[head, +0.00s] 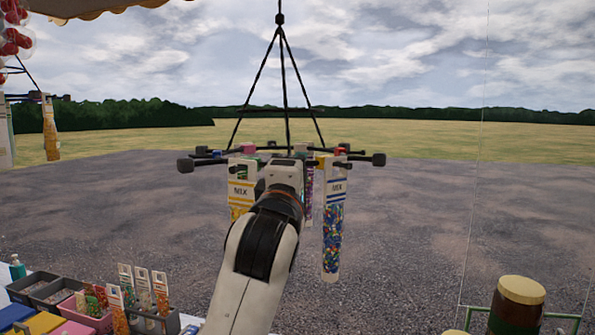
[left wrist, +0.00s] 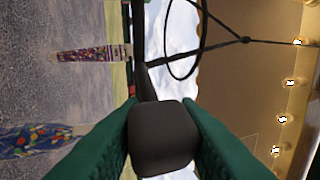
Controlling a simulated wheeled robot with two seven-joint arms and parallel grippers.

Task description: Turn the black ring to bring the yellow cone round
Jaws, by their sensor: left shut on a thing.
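The black ring (head: 362,158) hangs from dark cords, with knob-ended spokes around it and sweet cones below. A cone with yellow sweets (head: 238,212) hangs at its near left, partly hidden behind my left arm. A multicoloured cone (head: 332,235) labelled MIX hangs at its near right. In the left wrist view, the green fingers of my left gripper (left wrist: 165,130) are shut on a dark knob (left wrist: 165,138) at the end of a spoke. In the head view my wrist hides these fingers. My right gripper is in neither view.
Another hanging rack with an orange-yellow cone (head: 50,132) is at the far left. Several upright sweet packs (head: 142,285) and trays (head: 80,312) fill the lower left. A jar (head: 518,303) stands at the lower right. Open air surrounds the ring.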

